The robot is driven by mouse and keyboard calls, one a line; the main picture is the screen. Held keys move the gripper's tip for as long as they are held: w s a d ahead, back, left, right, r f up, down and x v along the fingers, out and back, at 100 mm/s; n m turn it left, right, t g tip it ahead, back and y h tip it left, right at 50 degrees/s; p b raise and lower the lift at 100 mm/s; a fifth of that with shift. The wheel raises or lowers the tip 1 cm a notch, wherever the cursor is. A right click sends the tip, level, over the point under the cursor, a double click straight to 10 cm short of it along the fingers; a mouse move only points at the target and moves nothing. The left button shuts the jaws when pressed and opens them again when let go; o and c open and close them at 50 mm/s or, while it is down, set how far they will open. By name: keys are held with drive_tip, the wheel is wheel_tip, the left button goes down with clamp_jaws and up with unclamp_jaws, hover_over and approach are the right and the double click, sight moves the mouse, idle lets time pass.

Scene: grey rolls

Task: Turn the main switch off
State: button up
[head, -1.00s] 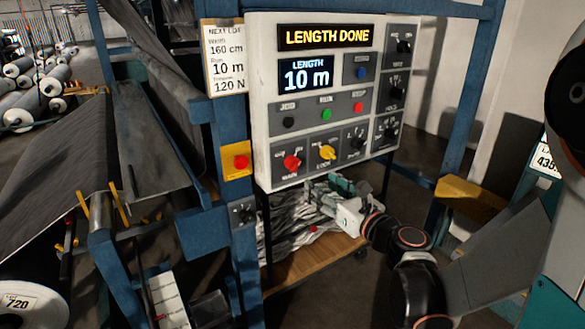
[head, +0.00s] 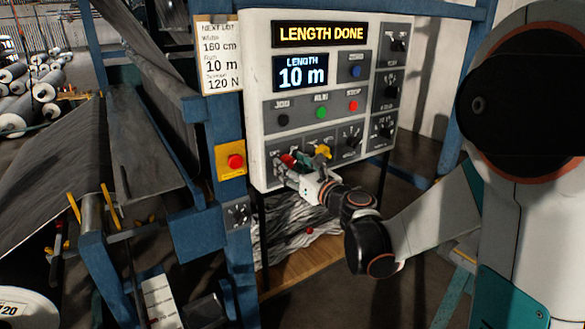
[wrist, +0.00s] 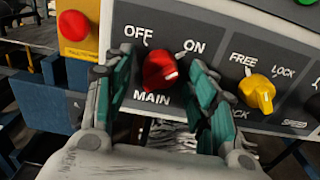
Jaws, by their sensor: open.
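The red MAIN switch (wrist: 160,70) is a rotary knob on the grey panel, with OFF printed at its upper left and ON at its upper right. I cannot tell for sure which mark it points to. In the head view the knob (head: 287,158) shows partly, behind my gripper. My gripper (wrist: 161,66) is open, with one teal-padded finger left of the knob and one right of it. The fingers straddle the knob, and I see no clear contact. In the head view my gripper (head: 290,168) is at the panel's lower left.
The yellow FREE/LOCK knob (wrist: 257,92) is close to the right finger. A red button on a yellow plate (head: 236,161) is left of the panel. The display (head: 320,34) reads LENGTH DONE; the lower one (head: 301,75) reads 10 m. A blue post (head: 231,120) stands beside the panel.

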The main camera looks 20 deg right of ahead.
drive_tip(key=shift+c, duration=0.3)
drive_tip(key=c, duration=1)
drive_tip(key=n, duration=0.4)
drive_tip(key=shift+n, duration=0.4)
drive_tip(key=shift+d+r+n, duration=0.1)
drive_tip(key=shift+n, duration=6.5)
